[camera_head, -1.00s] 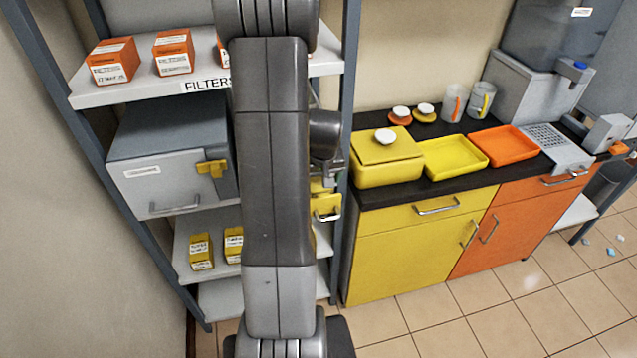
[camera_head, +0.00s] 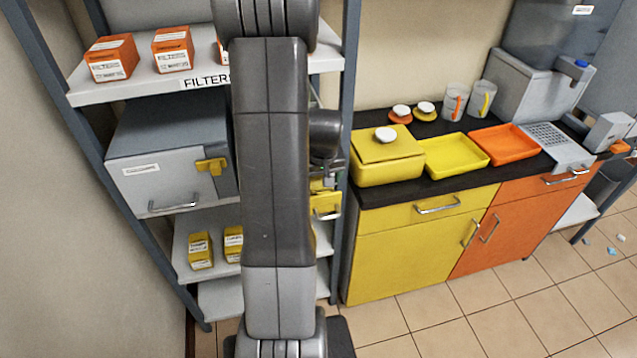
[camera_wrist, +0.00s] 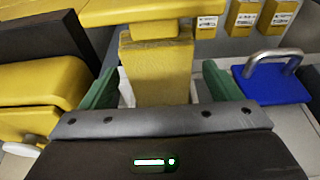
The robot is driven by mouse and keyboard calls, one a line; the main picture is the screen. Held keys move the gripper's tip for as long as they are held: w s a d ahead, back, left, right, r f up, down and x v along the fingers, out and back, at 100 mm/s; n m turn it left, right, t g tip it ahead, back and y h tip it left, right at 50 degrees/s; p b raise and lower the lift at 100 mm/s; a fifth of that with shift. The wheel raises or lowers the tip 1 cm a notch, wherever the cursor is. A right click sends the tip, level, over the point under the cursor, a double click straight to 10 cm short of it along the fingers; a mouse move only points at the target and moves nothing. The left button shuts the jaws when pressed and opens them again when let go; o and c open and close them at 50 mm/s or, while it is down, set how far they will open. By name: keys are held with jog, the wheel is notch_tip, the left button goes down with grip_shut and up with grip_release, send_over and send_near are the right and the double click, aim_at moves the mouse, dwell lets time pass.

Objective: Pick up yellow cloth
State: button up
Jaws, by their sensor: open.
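My gripper (camera_wrist: 160,68) is open in the wrist view, with a green finger on each side. A yellow block-like piece (camera_wrist: 160,72) stands between the fingers, below a wider yellow slab (camera_wrist: 150,10). I cannot tell whether either is the yellow cloth, and nothing else in view is clearly a cloth. In the head view my arm hides most of the gripper. A yellow piece with a metal handle (camera_head: 325,203) shows just right of the arm, by the shelf rack.
A shelf rack (camera_head: 200,88) holds orange boxes, a grey cabinet (camera_head: 150,178) and yellow boxes (camera_head: 200,250). The counter (camera_head: 400,190) at right bears a yellow box (camera_head: 385,165), a yellow tray (camera_head: 456,150) and an orange tray (camera_head: 505,144). A blue handled thing (camera_wrist: 265,85) lies right of my gripper.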

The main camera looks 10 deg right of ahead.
aim_at(319, 180)
jog(key=c, duration=1.1)
jog(key=shift+o, duration=0.2)
jog(key=shift+r, duration=0.15)
jog(key=shift+r+p, duration=0.2)
jog(key=shift+p, duration=0.2)
jog(key=shift+s+r+b, duration=0.1)
jog(key=shift+r+b, duration=0.05)
jog(key=shift+b, duration=0.3)
notch_tip(319, 180, up, 7)
jog(key=shift+f+b, duration=0.2)
jog(key=shift+b, duration=0.3)
jog(key=s+b, duration=0.3)
jog(key=s, duration=1.7)
jog(key=shift+d, duration=0.35)
